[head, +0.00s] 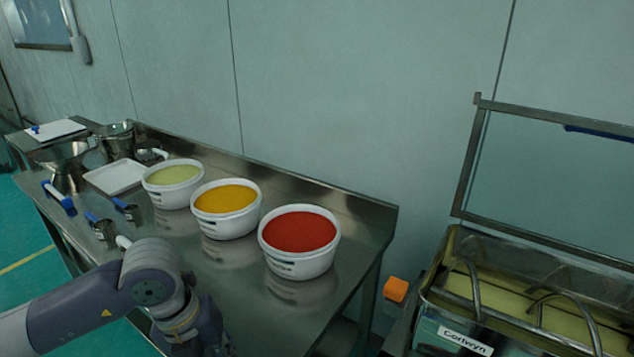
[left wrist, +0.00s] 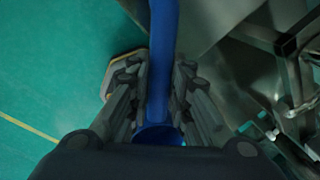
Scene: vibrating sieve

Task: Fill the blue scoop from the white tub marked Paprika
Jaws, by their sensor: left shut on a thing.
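The white tub (head: 298,267) at the right end of the steel table holds red powder. Its label is too small to read. A white tub of orange-yellow powder (head: 226,224) and one of pale green powder (head: 170,192) stand to its left. In the left wrist view my left gripper (left wrist: 159,68) is shut on a long blue handle (left wrist: 163,35), which I take as the blue scoop's. The scoop's bowl is not clearly visible. In the head view my left arm comes in at the lower left, in front of the tubs, and its fingers are hidden. My right gripper is out of view.
Small scoops (head: 104,230), a white tray (head: 116,178) and metal vessels (head: 116,140) are on the table's left half. A machine labelled Cortwyn (head: 465,341) stands at the right, with an orange block (head: 396,290) beside it. A wall backs the table.

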